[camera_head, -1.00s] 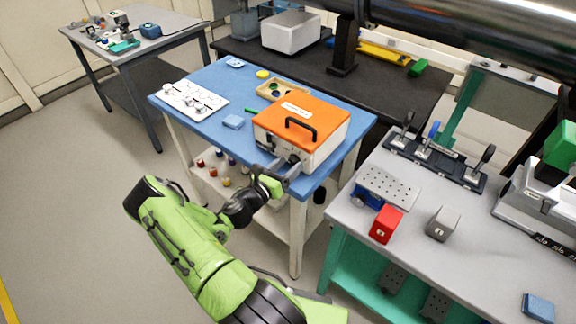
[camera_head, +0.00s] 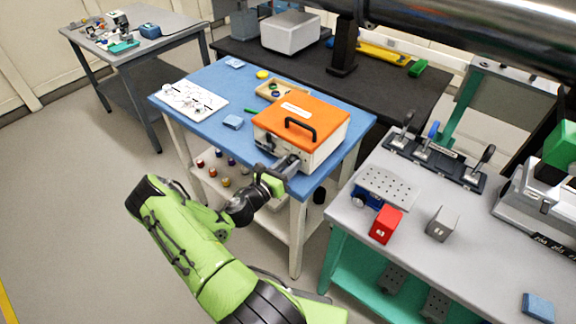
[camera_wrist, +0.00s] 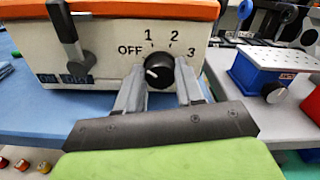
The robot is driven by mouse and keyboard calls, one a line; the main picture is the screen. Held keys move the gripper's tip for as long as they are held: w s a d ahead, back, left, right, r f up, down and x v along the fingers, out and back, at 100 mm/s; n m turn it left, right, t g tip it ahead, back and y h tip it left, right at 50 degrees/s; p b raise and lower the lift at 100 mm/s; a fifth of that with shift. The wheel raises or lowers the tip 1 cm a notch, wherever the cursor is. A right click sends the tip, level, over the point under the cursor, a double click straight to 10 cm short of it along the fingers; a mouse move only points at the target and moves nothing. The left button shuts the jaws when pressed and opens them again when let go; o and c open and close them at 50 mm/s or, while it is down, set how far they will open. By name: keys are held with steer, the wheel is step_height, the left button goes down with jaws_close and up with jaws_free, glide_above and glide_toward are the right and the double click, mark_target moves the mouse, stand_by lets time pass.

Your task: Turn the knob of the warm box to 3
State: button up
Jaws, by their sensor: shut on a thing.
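The warm box (camera_head: 328,118) has an orange lid with a black handle and a cream body. It stands at the front right of the blue table. Its black round knob (camera_wrist: 160,70) is on the front face, with OFF, 1, 2 and 3 printed around it from left to right. The knob's white mark points left, nearest OFF. My gripper (camera_head: 286,163) is at the box front, and in the wrist view my gripper (camera_wrist: 159,78) is shut on the knob, one finger on each side. The fingers hide the knob in the head view.
A grey bench (camera_head: 400,240) with a blue perforated block (camera_wrist: 268,72) stands close on the right. A blue sponge (camera_head: 233,122) and a white panel (camera_head: 205,96) lie left of the box.

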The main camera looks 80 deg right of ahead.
steer(key=m+b, duration=0.1)
steer(key=m, duration=0.5)
steer(key=m+b, duration=0.2)
steer(key=m, duration=0.4)
steer(key=shift+s+f+m+b, duration=0.1)
steer(key=shift+f+m+b, duration=0.05)
steer(key=shift+m+b, duration=0.2)
steer(key=m+b, duration=0.4)
steer(key=m, duration=0.2)
steer(key=shift+f, duration=0.15)
steer(key=m+b, duration=0.4)
steer(key=shift+m, duration=0.25)
steer(key=shift+b, duration=0.4)
steer(key=o, duration=1.1)
steer(key=shift+a, duration=0.1)
steer(key=shift+c, duration=0.2)
